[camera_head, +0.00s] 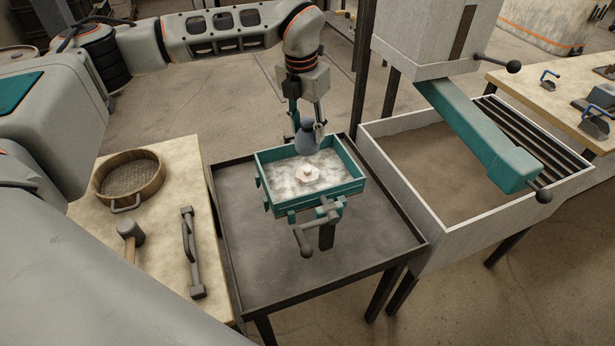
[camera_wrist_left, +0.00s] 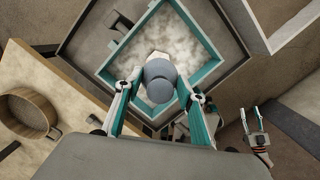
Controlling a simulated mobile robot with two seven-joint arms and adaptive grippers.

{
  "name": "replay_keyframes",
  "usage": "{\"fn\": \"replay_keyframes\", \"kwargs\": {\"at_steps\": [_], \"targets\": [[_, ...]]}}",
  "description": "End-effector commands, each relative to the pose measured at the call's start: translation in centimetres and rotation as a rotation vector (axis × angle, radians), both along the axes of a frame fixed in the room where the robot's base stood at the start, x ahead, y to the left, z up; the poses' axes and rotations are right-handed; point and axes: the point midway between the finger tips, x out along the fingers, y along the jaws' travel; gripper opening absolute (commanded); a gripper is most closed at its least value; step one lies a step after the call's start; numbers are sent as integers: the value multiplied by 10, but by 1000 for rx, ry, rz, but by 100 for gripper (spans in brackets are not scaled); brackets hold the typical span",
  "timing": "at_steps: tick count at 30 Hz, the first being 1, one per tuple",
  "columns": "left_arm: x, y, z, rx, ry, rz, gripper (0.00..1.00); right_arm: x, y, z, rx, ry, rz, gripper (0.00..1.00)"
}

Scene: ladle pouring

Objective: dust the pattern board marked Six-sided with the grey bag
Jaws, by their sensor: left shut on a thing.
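The grey bag (camera_head: 304,143) is held in my left gripper (camera_head: 308,124), just above the back part of a teal-framed box (camera_head: 322,197). In the box lies a board surface covered in white powder (camera_head: 278,181), with a small pale six-sided raised piece (camera_head: 307,173) in the middle. No marking is readable.
The box is on a dark-rimmed table (camera_head: 356,250), with a crank handle (camera_head: 306,240) at its front. Left, a wooden bench holds a sieve (camera_head: 128,178), a mallet (camera_head: 131,236) and a dark bar tool (camera_head: 189,250). Right stands a sand bin (camera_head: 385,152) with a teal chute (camera_head: 480,135).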

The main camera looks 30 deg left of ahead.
Motion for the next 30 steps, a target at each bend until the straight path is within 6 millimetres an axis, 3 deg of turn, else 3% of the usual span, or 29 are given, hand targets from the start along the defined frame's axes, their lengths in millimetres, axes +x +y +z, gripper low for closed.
{"fn": "replay_keyframes", "kwargs": {"at_steps": [2, 6, 8, 15, 17, 27, 30], "targets": [[1, 0, 20, 0, -1, 0, 17, 0, 1, 17, 1, -1, 0, 40], [0, 0, 37, 1, -1, 1, 17, 1, 1, 21, 4, -6, 0, 40], [0, 0, 32, 0, 1, 1, 17, 2, 1, 17, 3, -7, 0, 40], [0, 0, -14, 0, 2, -1, 17, 1, -2, -11, -4, -5, 5, 40], [0, 0, -16, 0, 0, -1, 17, 0, -3, -12, -8, -2, 6, 40], [1, 0, 36, 0, -3, 0, 17, 1, -4, 21, -9, -7, 8, 40], [0, 0, 37, 0, 2, 1, 17, 1, -3, 20, -7, -8, 7, 40]]}}
